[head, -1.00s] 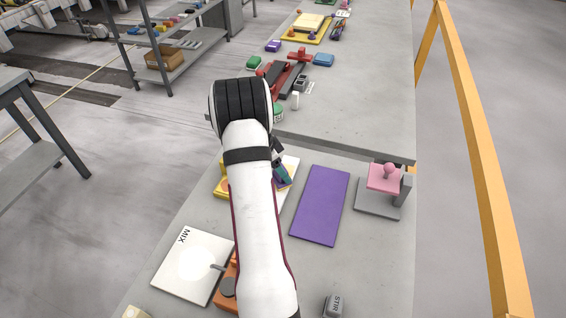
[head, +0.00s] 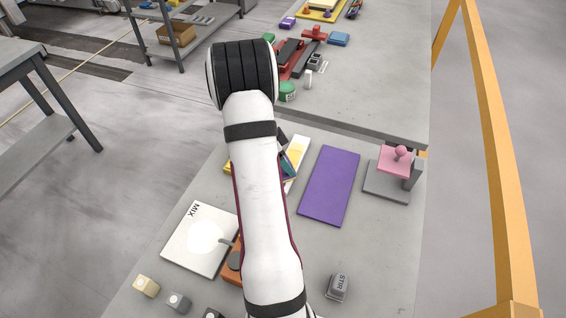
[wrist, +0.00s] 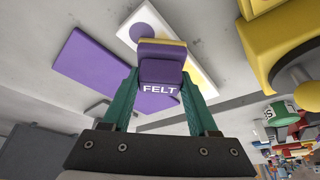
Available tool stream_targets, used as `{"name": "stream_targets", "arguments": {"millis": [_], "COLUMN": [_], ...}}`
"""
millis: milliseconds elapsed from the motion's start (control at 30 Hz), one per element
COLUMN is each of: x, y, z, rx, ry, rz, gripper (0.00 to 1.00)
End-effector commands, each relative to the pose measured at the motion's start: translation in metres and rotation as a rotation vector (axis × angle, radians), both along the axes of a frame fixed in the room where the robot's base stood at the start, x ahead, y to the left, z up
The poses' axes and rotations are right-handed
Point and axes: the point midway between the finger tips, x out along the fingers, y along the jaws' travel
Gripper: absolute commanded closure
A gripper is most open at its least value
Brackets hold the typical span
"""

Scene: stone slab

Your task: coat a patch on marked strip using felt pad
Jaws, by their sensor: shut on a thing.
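My gripper (wrist: 158,92) has teal fingers shut on the felt pad (wrist: 162,68), a purple block lettered FELT with a yellow layer on its far face. In the head view my arm hides most of the gripper and pad. The marked strip (wrist: 142,14) is white with a purple round mark and a yellow area, and lies behind the pad in the wrist view. It also shows in the head view (head: 304,144), partly covered by my arm. I cannot tell whether the pad touches the strip.
A purple slab (head: 330,186) lies right of the strip. A grey stand with a pink knobbed block (head: 396,161) is farther right. The white MIX board (head: 186,243), an orange item (head: 231,266) and a grey STIR block (head: 338,286) are nearer. A yellow object (wrist: 304,38) is close by at right in the wrist view.

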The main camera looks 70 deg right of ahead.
Motion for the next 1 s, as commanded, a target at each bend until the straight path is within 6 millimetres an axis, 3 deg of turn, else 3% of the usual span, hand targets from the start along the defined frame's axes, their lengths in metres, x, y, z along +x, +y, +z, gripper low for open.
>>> {"name": "stream_targets", "arguments": {"millis": [1000], "x": [0.0], "y": [-0.092], "z": [0.0], "rx": [0.0], "ry": [-0.001], "rz": [0.0], "gripper": [0.85]}}
